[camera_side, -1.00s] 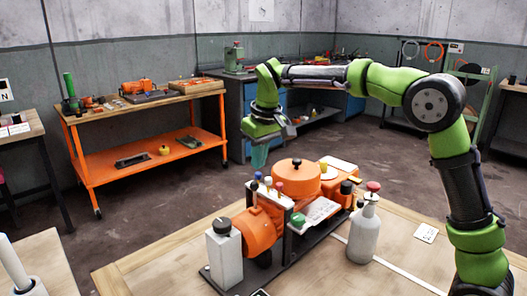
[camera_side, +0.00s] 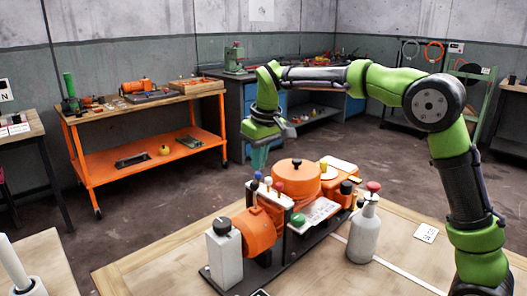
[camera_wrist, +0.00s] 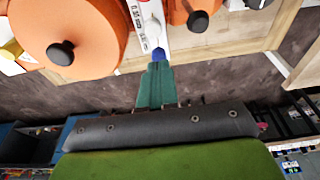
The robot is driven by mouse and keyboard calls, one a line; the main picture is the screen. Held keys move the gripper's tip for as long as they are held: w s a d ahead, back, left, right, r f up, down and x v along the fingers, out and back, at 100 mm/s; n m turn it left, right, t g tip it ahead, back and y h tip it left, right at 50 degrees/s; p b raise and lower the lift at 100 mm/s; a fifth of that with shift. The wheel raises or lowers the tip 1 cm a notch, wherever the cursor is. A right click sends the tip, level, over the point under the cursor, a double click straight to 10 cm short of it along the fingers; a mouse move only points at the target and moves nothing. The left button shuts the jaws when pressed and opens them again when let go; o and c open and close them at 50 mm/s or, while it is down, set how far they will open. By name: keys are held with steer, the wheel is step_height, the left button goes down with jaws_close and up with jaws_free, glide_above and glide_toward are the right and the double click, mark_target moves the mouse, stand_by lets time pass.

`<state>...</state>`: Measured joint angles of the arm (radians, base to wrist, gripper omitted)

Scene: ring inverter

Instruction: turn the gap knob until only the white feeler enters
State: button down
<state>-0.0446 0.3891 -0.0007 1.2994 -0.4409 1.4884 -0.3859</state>
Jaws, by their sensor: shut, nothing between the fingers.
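My gripper (camera_side: 259,163) hangs in the air above and behind the orange machine, its teal fingers pointing down, shut and empty. In the wrist view the closed fingers (camera_wrist: 156,82) appear near a blue knob (camera_wrist: 158,54); contact cannot be told there. Small feelers with blue (camera_side: 258,176), white (camera_side: 268,181) and red (camera_side: 279,187) tops stand on a white rack (camera_side: 275,197). A black knob (camera_side: 222,224) tops a grey box, and another black knob (camera_side: 297,163) tops the orange drum (camera_side: 296,179). Which is the gap knob is unclear.
The machine's dark base (camera_side: 290,258) sits on a wooden table (camera_side: 140,268). A grey bottle with a red top (camera_side: 364,234) stands to its right. A green knob (camera_side: 298,219) is at the front. An orange cart (camera_side: 150,158) stands behind, clear of the machine.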

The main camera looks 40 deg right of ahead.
mark_target(259, 174)
steer(key=shift+f, duration=1.7)
stand_by(2.8)
steer(key=shift+r, duration=3.6)
steer(key=shift+w, duration=0.2)
steer(key=shift+s+a+f+m, duration=0.15)
steer(key=shift+s+f+m, duration=0.25)
steer(key=shift+s+f, duration=0.8)
steer(key=s+f+m+t+y, duration=0.1)
steer(key=s+t, duration=0.1)
steer(key=s, duration=1)
steer(key=s+a+f+m+t+y, duration=0.1)
steer(key=s+m+t, duration=0.1)
steer(key=s, duration=0.9)
steer(key=shift+s+f+t, duration=0.3)
steer(key=shift+s+t, duration=0.1)
steer(key=shift+t, duration=0.1)
